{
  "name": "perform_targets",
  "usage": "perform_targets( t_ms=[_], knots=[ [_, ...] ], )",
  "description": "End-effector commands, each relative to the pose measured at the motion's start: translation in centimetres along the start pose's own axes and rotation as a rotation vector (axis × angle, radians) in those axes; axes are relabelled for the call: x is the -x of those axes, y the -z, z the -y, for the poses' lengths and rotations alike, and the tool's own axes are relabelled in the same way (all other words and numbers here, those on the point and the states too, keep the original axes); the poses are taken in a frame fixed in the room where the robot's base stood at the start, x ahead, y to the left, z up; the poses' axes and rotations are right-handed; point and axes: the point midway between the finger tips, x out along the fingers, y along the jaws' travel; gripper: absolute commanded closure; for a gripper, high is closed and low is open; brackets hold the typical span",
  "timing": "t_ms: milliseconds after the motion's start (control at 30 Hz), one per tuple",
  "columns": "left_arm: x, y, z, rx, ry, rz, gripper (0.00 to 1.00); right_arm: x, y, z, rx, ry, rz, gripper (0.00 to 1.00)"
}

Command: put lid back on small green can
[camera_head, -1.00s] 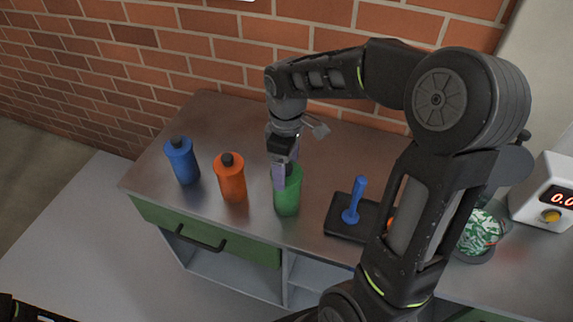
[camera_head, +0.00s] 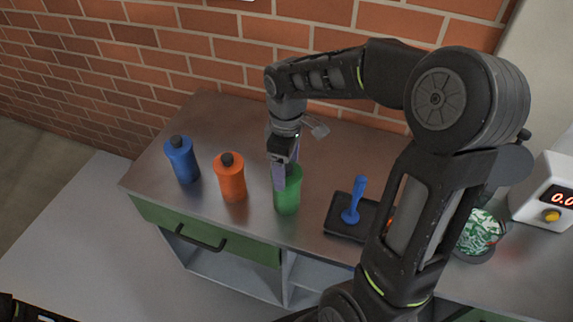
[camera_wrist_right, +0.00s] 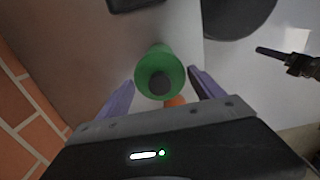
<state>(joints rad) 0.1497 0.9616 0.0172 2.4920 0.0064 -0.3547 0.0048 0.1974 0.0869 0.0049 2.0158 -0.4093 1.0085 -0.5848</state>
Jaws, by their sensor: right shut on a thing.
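A blue bottle (camera_head: 182,161) and an orange bottle (camera_head: 230,180) with black caps stand left of the can. A black tray (camera_head: 341,227) with a blue upright tool (camera_head: 356,200) is to its right. A bowl of green-white pieces (camera_head: 480,232) and a white device (camera_head: 548,190) stand farther right.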

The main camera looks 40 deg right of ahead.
Motion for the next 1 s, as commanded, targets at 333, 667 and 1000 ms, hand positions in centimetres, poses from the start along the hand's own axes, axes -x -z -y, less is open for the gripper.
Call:
perform_targets(
  t_ms=[333,667,1000],
  knots=[
    [-0.06,0.0,0.02,0.0,0.0,0.0,0.16,-0.12,0.0,0.0,0.0,0.0,0.0,0.63],
    [-0.05,0.01,0.02,0.0,0.0,0.0,0.16,-0.17,0.01,-0.01,0.0,0.0,0.0,0.63],
    [-0.05,0.0,0.02,0.0,0.0,0.0,0.16,-0.16,0.0,-0.01,0.0,0.0,0.0,0.15]
  ],
)
